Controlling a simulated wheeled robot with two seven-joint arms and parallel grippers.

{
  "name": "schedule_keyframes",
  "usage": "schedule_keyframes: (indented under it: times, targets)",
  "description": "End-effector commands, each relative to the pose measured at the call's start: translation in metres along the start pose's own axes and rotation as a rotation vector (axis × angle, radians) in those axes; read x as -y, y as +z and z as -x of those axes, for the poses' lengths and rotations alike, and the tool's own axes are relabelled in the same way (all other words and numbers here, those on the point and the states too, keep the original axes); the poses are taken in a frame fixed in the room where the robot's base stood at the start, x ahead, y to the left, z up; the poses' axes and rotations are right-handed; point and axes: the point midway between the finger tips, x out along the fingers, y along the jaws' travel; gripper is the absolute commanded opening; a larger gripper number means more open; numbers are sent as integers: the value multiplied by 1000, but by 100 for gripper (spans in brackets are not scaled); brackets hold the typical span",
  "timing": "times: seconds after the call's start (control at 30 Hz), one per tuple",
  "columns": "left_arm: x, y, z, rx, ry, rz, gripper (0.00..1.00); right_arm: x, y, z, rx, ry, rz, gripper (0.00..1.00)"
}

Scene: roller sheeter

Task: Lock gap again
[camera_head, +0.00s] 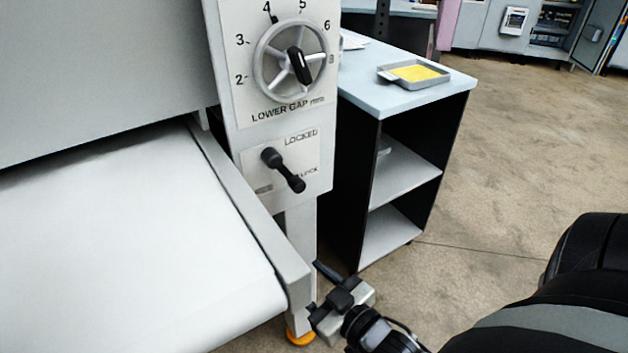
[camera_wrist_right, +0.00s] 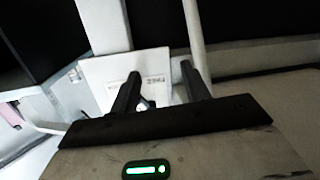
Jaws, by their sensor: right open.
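The black lock lever (camera_head: 283,170) is on a white plate on the machine's side post. Its free end points down and right, by the partly hidden lower label that seems to read "unlock"; "LOCKED" is printed above it. The grey "lower gap" handwheel (camera_head: 290,58) with a black knob sits above, its scale showing numbers around it. My right gripper (camera_head: 318,289) is low, below and right of the lever, beside the conveyor's end, apart from the lever. In the right wrist view its two fingers (camera_wrist_right: 161,90) are spread with nothing between them. My left gripper is not in view.
The white conveyor belt (camera_head: 130,240) with its grey side rail (camera_head: 250,215) lies left of the post. A black-sided shelf table (camera_head: 400,100) stands behind right, with a tray (camera_head: 413,74) holding something yellow. Open floor (camera_head: 520,170) lies to the right.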

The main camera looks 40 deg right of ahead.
Motion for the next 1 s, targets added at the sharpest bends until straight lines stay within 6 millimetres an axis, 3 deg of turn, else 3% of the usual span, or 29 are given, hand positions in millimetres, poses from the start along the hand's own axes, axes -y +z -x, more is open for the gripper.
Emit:
schedule_keyframes:
  times: [0.1, 0.2, 0.43, 0.57, 1.0]
  targets:
    - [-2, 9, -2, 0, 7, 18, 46, -39, -13, 5, -214, 81, 68, 46]
    - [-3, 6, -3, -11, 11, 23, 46, -60, -25, 15, -349, 122, 116, 46]
    - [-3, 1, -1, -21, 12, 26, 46, -74, -42, 20, -467, 150, 160, 46]
    - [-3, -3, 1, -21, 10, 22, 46, -77, -53, 4, -470, 149, 160, 46]
    - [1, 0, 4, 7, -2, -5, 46, -86, -95, -80, -467, 148, 158, 46]
